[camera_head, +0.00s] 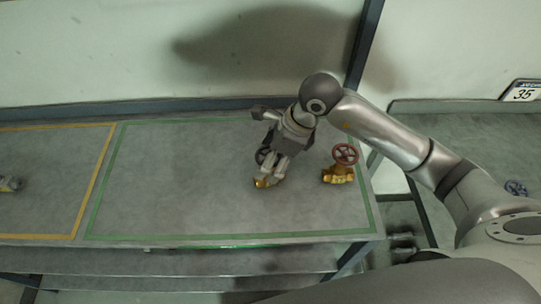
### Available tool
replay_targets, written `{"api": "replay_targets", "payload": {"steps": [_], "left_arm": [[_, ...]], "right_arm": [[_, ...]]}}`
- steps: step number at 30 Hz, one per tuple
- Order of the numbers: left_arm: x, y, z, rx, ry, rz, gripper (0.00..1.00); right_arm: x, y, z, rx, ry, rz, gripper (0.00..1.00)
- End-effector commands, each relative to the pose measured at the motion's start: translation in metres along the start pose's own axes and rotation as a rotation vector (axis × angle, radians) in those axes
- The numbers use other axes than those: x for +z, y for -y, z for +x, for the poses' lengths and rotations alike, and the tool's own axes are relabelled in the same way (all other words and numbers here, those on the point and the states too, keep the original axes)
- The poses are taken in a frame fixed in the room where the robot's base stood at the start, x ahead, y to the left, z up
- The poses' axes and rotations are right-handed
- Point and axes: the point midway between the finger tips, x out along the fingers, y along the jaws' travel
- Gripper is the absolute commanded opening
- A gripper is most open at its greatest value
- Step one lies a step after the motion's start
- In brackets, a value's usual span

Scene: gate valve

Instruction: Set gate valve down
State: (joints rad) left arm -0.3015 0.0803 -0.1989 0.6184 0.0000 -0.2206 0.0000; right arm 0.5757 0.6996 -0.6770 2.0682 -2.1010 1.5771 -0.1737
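A gate valve with a brass body (265,183) and a dark handwheel (261,155) is at my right gripper (272,172), inside the green outline on the table (180,185). The gripper points down, and its fingers appear closed on this valve and hide part of it. I cannot tell whether the valve touches the table. A second gate valve (339,174) with a brass body and red handwheel stands to the right, near the green outline's right edge, apart from the gripper. My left gripper is not in view.
The green area's left half is clear.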

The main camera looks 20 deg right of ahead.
Motion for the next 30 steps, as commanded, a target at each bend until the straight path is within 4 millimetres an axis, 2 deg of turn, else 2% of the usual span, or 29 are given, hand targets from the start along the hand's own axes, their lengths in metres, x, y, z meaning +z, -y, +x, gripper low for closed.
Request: {"api": "replay_targets", "payload": {"steps": [11,14,24,30], "left_arm": [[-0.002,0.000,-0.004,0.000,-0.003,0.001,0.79],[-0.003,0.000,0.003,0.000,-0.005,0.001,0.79],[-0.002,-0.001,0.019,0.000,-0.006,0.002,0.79],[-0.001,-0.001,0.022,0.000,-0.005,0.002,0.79]], "right_arm": [[0.002,0.001,-0.006,-0.002,0.001,0.000,0.77],[0.001,0.002,-0.020,-0.006,0.003,-0.001,0.77],[0.001,0.001,-0.093,-0.006,0.002,-0.002,0.77],[0.001,0.001,-0.117,-0.003,0.001,0.000,0.77]]}}
